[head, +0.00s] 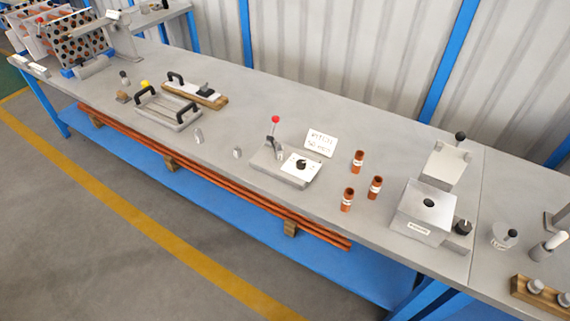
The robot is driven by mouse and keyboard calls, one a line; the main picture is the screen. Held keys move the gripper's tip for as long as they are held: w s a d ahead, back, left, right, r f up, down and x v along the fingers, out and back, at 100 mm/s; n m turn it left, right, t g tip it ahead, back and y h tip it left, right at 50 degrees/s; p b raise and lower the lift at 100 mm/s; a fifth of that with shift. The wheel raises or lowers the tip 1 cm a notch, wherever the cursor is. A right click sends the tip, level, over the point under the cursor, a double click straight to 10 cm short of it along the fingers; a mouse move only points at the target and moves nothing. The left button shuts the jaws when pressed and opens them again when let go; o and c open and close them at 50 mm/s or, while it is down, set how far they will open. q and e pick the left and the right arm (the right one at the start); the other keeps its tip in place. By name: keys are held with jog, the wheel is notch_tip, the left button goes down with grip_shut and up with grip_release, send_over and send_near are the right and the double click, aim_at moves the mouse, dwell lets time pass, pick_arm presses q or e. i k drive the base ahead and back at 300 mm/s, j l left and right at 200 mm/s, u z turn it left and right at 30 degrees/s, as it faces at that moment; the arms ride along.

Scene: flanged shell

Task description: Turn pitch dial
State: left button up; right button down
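The pitch dial is a small black knob (301,164) on a white dial plate (302,170). It is mounted on a grey metal base (268,167) near the middle of the workbench. A lever with a red ball (275,120) stands upright on the same base, left of the dial. Behind the base, a white sign (320,143) shows "PITCH" and a second line too small to read surely. The dial's exact setting is too small to read. Neither of my grippers shows in the head view.
Several copper-coloured tubes (375,188) stand right of the dial. Further right is a grey box fixture (424,212) with a round hole. A handled grey tray (168,111) and perforated rack (75,40) lie left. The bench (222,160) is clear along its front edge.

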aim_at(301, 164)
jog(key=k+j+z, duration=0.25)
jog(key=j+z, duration=0.25)
jog(key=k+j+z, duration=0.3)
jog(key=z, duration=0.15)
